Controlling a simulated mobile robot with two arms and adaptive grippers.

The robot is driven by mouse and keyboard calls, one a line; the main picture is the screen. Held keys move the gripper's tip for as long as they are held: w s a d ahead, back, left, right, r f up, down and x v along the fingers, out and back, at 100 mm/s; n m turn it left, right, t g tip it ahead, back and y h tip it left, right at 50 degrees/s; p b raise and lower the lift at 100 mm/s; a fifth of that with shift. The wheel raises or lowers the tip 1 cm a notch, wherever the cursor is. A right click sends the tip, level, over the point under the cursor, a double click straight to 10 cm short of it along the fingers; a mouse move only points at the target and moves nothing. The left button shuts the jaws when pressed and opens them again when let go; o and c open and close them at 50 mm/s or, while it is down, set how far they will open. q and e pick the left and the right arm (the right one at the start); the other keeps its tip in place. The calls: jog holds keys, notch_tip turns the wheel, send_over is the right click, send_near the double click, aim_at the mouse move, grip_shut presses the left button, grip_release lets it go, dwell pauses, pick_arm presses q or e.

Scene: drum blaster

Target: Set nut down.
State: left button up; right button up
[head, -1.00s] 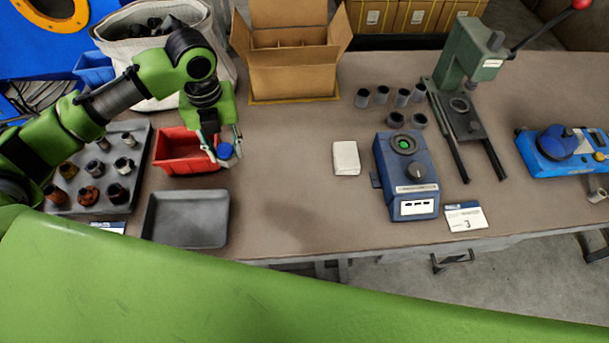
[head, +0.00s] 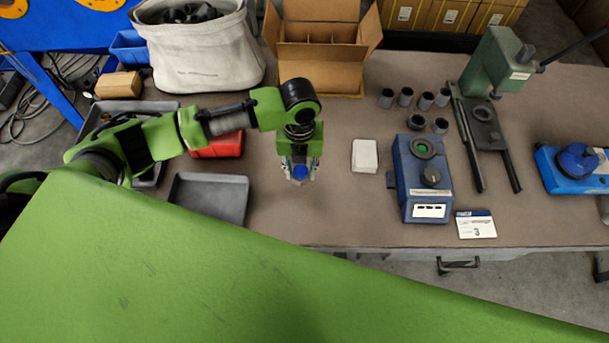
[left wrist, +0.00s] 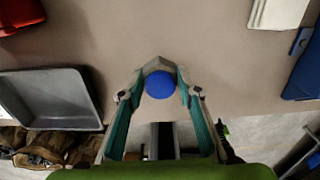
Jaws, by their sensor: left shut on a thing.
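The nut, a round blue piece (head: 299,173), is between the fingertips of my left gripper (head: 299,178). The left gripper is shut on it, pointing down over the bench between the grey tray and the white block. In the left wrist view the nut (left wrist: 159,85) sits between the two fingers (left wrist: 159,70), with bare brown bench beyond it and the bench's front edge close by. I cannot tell its exact height above the bench. My right gripper is not in view.
An empty grey tray (head: 180,195) and a red bin (head: 222,146) stand left of the gripper. A white block (head: 364,156), a blue device (head: 407,180) and a green press (head: 490,70) stand to the right. An open carton (head: 320,72) is behind. Bare bench surrounds the gripper.

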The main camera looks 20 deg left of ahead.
aim_at(304, 180)
pick_arm(q)
jog(key=shift+d+f, duration=0.2)
jog(key=shift+d, duration=0.05)
jog(key=f, duration=0.3)
jog(key=shift+d+f, duration=0.15)
jog(key=shift+d, duration=0.2)
jog(key=shift+f, duration=0.3)
jog(key=shift+f, duration=0.15)
jog(key=o, duration=1.3)
jog(key=shift+c, duration=0.2)
notch_tip(304, 180, up, 12)
jog(key=shift+r+b, duration=0.15)
jog(key=shift+b, duration=0.25)
